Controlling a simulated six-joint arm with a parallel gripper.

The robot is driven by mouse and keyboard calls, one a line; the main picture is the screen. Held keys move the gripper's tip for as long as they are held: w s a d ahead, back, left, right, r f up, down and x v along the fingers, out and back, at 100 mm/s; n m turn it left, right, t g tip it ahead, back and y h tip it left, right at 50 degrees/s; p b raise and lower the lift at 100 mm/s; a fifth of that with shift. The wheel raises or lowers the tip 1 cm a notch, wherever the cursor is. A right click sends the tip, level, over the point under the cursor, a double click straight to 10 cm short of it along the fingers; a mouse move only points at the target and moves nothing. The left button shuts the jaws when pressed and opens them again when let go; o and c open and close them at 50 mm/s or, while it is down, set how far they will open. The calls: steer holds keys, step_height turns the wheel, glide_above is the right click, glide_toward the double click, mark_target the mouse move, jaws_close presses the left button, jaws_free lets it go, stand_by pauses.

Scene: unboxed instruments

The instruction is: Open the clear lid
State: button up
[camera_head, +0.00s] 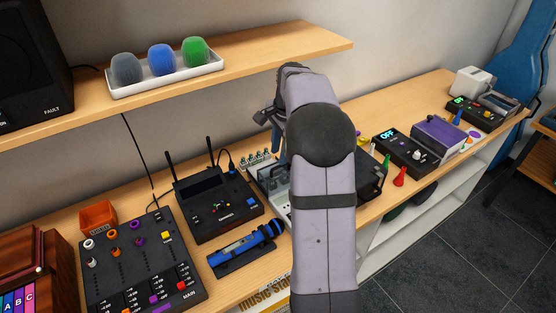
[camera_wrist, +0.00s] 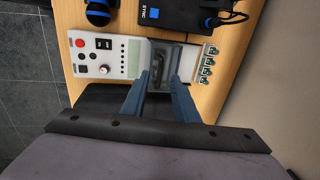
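In the head view my arm hides most of the device, and my gripper (camera_head: 275,138) shows only partly.
Small green-based connectors (camera_wrist: 208,62) stand close beside the lid. A black OFF-display box (camera_head: 404,152) and small coloured pieces are to the right. A shelf (camera_head: 290,45) overhangs behind.

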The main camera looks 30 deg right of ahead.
mark_target(277, 167)
steer(key=shift+w+f+p, duration=0.25)
steer(key=shift+f+p, duration=0.15)
steer(key=shift+f, duration=0.9)
steer(key=shift+w+f+p, duration=0.25)
steer(key=shift+f+p, duration=0.15)
steer(key=shift+f, duration=0.85)
jaws_close()
